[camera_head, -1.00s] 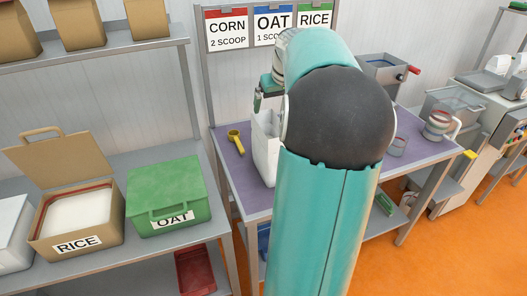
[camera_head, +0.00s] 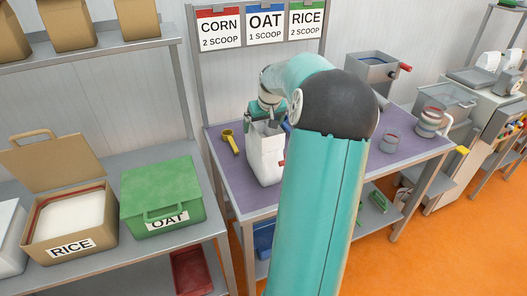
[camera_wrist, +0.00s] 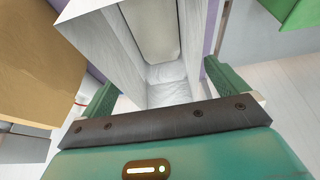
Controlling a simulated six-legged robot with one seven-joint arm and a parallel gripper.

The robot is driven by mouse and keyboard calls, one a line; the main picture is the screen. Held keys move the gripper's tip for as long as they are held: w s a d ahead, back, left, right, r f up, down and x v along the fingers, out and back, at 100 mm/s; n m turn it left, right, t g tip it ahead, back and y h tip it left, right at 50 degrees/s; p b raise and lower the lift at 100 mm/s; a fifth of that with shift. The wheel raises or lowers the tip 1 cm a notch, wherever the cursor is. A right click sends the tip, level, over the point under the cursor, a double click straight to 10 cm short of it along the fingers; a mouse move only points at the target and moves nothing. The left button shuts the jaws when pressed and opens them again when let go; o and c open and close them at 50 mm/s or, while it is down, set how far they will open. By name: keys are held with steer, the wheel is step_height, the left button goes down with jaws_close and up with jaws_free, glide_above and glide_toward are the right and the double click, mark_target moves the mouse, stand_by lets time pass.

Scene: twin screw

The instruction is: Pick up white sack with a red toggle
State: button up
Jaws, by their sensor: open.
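The white sack (camera_head: 266,158) stands upright on the purple-topped table (camera_head: 228,172), its top open. A small red toggle (camera_head: 283,163) shows at its right side, partly behind my arm. My gripper (camera_head: 262,114) is at the sack's top rim in the head view. In the wrist view the green fingers of my gripper (camera_wrist: 160,88) are spread wide, with the sack (camera_wrist: 95,28) and its pale inside between and beyond them. The fingers do not appear closed on it. Whether either finger touches the sack I cannot tell.
A yellow scoop (camera_head: 230,141) lies left of the sack. A green OAT box (camera_head: 160,190) and an open RICE box (camera_head: 68,220) stand on the left shelf. A clear cup (camera_head: 390,140) and a jug (camera_head: 430,122) stand at the table's right. A grey hopper (camera_head: 370,72) is behind.

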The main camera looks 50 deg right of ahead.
steer(key=shift+f, duration=0.25)
stand_by(0.4)
steer(key=c, duration=2.1)
steer(key=shift+r, duration=0.1)
steer(key=shift+r, duration=0.1)
